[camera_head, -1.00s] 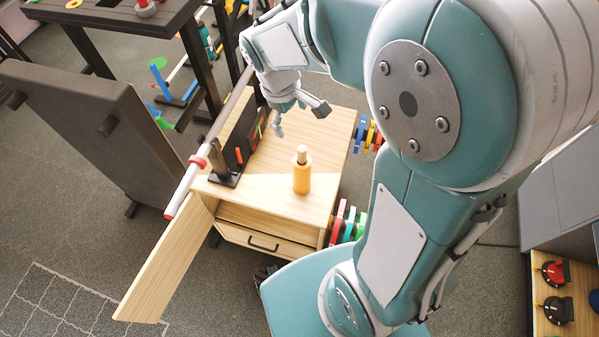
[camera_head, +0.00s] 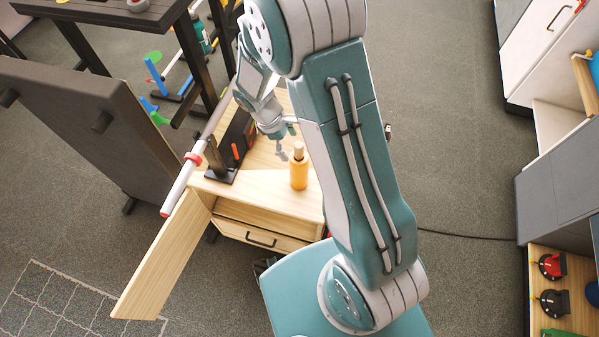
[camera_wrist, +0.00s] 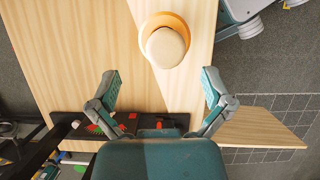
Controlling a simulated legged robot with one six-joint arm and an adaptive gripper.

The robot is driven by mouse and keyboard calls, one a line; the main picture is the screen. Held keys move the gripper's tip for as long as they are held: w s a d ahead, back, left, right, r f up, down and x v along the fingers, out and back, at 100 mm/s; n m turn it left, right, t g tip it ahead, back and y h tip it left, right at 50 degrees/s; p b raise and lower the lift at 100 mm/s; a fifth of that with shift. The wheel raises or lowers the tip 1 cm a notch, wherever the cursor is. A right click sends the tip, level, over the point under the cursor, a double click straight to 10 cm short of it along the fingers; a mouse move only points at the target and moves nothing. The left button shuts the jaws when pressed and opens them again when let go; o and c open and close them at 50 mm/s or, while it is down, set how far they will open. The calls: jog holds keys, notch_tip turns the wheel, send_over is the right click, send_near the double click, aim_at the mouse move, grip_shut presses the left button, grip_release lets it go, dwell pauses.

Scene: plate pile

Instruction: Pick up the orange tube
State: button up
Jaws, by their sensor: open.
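The orange tube (camera_head: 299,172) with a pale wooden top stands upright on the light wooden cabinet (camera_head: 262,188). In the wrist view the orange tube (camera_wrist: 165,40) shows from above, at the top of the picture and beyond the fingertips. My gripper (camera_head: 283,146) hangs above the cabinet top, just behind and to the left of the tube. In the wrist view my gripper (camera_wrist: 159,80) has its two fingers spread wide, with nothing between them. The tube and the fingers look apart.
A dark rack with red pieces (camera_head: 238,145) stands on the cabinet left of the tube, with a long white pole (camera_head: 180,190) beside it. The cabinet door (camera_head: 163,262) is open at the front left. A dark panel (camera_head: 95,130) stands farther left.

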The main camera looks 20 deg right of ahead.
aim_at(293, 156)
jog(key=x, duration=0.3)
jog(key=shift+s+a+f, duration=0.2)
jog(key=shift+a+f, duration=0.1)
jog(key=shift+f, duration=0.15)
jog(key=shift+s+d+f, duration=0.1)
jog(key=shift+d+f, duration=0.2)
jog(key=shift+f, duration=0.2)
jog(key=c, duration=1.3)
jog(key=shift+o, duration=0.2)
